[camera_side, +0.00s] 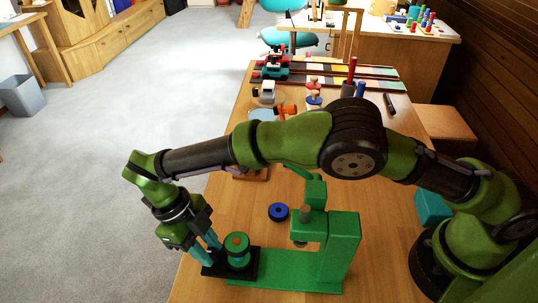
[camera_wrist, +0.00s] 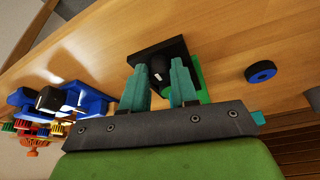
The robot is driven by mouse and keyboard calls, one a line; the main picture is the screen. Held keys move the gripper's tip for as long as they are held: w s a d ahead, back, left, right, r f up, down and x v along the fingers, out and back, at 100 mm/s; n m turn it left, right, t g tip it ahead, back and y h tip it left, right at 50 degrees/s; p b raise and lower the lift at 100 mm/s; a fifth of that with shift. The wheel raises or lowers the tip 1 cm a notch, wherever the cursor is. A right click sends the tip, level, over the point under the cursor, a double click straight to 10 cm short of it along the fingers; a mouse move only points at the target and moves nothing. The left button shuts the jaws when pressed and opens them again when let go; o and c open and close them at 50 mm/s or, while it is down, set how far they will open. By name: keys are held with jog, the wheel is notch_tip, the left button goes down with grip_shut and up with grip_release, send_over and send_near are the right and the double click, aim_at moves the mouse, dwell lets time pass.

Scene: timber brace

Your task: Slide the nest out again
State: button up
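The green press (camera_side: 340,245) stands on the wooden table with a long green base. Its nest (camera_side: 210,270), a black plate, sits at the left end of that base, clear of the ram (camera_side: 304,213). A green round part with an orange centre (camera_side: 237,243) sits on the nest. In the wrist view the black plate (camera_wrist: 180,48) carries a dark knob (camera_wrist: 158,68). My gripper (camera_wrist: 159,72) has its teal fingers on either side of this knob, close against it, and appears shut on it. The round part is mostly hidden behind a finger there.
A blue ring (camera_side: 278,212) lies on the table behind the base; it also shows in the wrist view (camera_wrist: 261,72). Toy vehicles (camera_side: 270,72) and small parts stand at the table's far end. The table edge is close beside the nest.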

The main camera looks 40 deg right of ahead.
jog(key=o, duration=0.4)
jog(key=v, duration=0.7)
jog(key=shift+r, duration=0.25)
jog(key=shift+a, duration=0.1)
jog(key=w+d+r+n+t+y, duration=0.1)
jog(key=d+r+n+t+y, duration=0.1)
jog(key=d+r+n, duration=0.55)
jog(key=w+d+r+n+t+y, duration=0.15)
jog(key=d+r+n, duration=0.25)
jog(key=d+r, duration=0.7)
jog(key=s+d+f+n+t, duration=0.2)
jog(key=s+d+n+t, duration=0.1)
jog(key=s+d+n, duration=0.4)
jog(key=s+d+f+n+t, duration=0.1)
jog(key=s+d+n+t, duration=0.3)
jog(key=s+d+n, duration=0.3)
jog(key=shift+s+d+f+y, duration=0.4)
jog(key=shift+s+d, duration=0.15)
jog(key=shift+d, duration=0.5)
